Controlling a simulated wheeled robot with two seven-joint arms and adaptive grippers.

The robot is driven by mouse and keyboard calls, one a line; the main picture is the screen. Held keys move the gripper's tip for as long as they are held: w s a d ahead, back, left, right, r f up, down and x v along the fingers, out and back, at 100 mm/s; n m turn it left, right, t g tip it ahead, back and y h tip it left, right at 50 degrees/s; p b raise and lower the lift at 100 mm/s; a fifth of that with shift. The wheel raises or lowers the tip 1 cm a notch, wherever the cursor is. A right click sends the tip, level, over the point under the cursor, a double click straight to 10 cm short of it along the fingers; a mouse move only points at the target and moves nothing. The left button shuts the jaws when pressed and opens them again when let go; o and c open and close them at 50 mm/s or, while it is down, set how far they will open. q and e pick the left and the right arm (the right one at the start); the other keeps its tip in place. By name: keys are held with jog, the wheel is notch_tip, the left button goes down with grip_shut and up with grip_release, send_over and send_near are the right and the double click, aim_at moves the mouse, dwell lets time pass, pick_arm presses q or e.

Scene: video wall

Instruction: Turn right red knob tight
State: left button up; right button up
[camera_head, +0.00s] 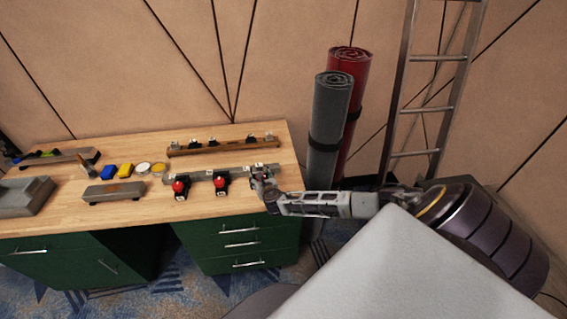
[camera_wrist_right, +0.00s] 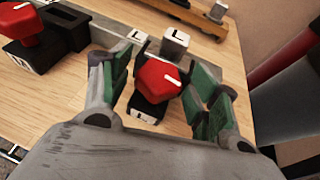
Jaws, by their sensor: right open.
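The right red knob (camera_wrist_right: 156,88) sits on a black base between the fingers of my right gripper (camera_wrist_right: 161,92) in the right wrist view. The gripper is open, with a green-padded finger on either side of the knob. A white line marks the knob's top. In the head view my right gripper (camera_head: 263,180) is at the right end of the grey rail (camera_head: 202,174) and hides most of this knob. Two other red knobs, a left one (camera_head: 179,187) and a middle one (camera_head: 221,182), stand left of it. My left gripper is out of view.
A wooden rail with small fittings (camera_head: 222,146) lies behind on the wooden table (camera_head: 145,208). Rolled grey (camera_head: 328,125) and red (camera_head: 349,68) mats stand beyond the table's right edge.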

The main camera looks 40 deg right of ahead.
jog(key=shift+d+n+t+y+b, duration=0.15)
jog(key=shift+n+y, duration=0.7)
jog(key=shift+y, duration=0.1)
jog(key=shift+d+n+t+y+b, duration=0.1)
jog(key=shift+n+t+y+b, duration=0.05)
jog(key=shift+n+y, duration=0.75)
jog(key=shift+d+n+y+b, duration=0.1)
jog(key=shift+n+y+b, duration=0.5)
jog(key=shift+n+y, duration=1.15)
jog(key=shift+v, duration=2.85)
jog(key=b+v, duration=0.1)
jog(key=v, duration=0.5)
jog(key=shift+s+d+b, duration=0.25)
jog(key=shift+s+b, duration=0.05)
jog(key=shift+b, duration=0.05)
jog(key=shift+r, duration=0.2)
jog(key=shift+m, duration=0.4)
